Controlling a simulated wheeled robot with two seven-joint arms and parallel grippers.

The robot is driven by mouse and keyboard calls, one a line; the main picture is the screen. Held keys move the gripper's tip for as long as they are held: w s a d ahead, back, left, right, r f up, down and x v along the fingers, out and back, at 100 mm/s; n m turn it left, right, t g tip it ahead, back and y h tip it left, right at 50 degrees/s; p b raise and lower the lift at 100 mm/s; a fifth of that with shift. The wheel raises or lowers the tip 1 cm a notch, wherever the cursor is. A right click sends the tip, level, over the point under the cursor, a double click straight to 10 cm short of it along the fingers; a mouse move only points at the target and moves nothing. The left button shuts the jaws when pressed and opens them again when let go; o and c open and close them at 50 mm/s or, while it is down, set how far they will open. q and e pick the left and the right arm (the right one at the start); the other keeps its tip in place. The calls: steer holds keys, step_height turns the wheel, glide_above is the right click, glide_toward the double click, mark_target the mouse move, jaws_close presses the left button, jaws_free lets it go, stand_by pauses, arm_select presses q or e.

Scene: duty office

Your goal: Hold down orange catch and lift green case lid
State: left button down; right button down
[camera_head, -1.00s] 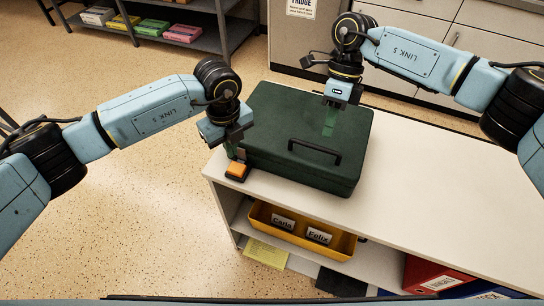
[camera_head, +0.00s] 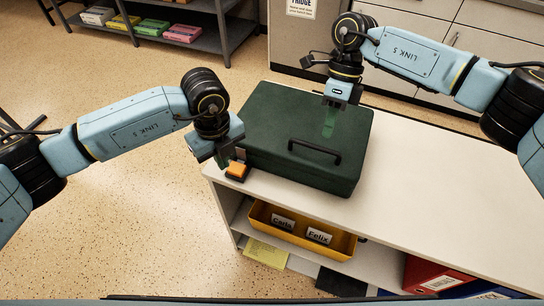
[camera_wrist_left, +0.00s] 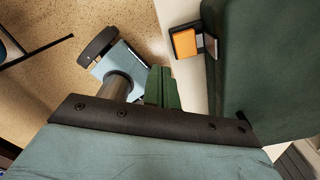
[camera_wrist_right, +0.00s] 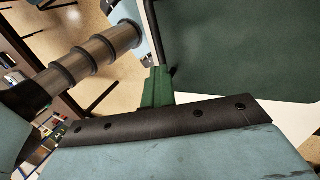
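The dark green case (camera_head: 270,120) lies closed on the white counter, its black handle on the near side of the top. It fills the right of the left wrist view (camera_wrist_left: 265,60) and the right wrist view (camera_wrist_right: 240,45). The orange catch (camera_head: 236,171) sits on a dark mount at the case's near left corner; the left wrist view also shows it (camera_wrist_left: 185,43). My left gripper (camera_head: 222,162) is shut and empty, just left of the catch. My right gripper (camera_head: 328,130) is shut and empty over the case top; I cannot tell whether it touches.
The white counter (camera_head: 440,190) is clear right of the case. Below it, a yellow tray (camera_head: 340,247) with name cards and a red binder (camera_head: 430,275) occupy the shelf. A dark shelf unit (camera_head: 215,25) stands at the back left. Open floor lies left of the counter.

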arm_select(q)
steer(key=s, duration=0.1)
steer(key=s+a, duration=0.1)
steer(key=s, duration=0.1)
steer(key=shift+s+a, duration=0.25)
steer(key=shift+s, duration=0.05)
arm_select(e)
steer(key=shift+c, duration=1)
jaws_free()
arm_select(q)
steer(key=shift+r+p, duration=2.7)
arm_select(e)
steer(key=shift+s+a+r, duration=0.2)
steer(key=shift+s+r, duration=0.25)
steer(key=shift+r, duration=0.4)
steer(key=shift+s+a+r, duration=0.2)
steer(key=shift+s+r, duration=0.3)
steer(key=shift+r, duration=0.3)
steer(key=shift+s+a+r, duration=0.2)
steer(key=shift+s+r, duration=0.25)
steer(key=shift+r, duration=0.4)
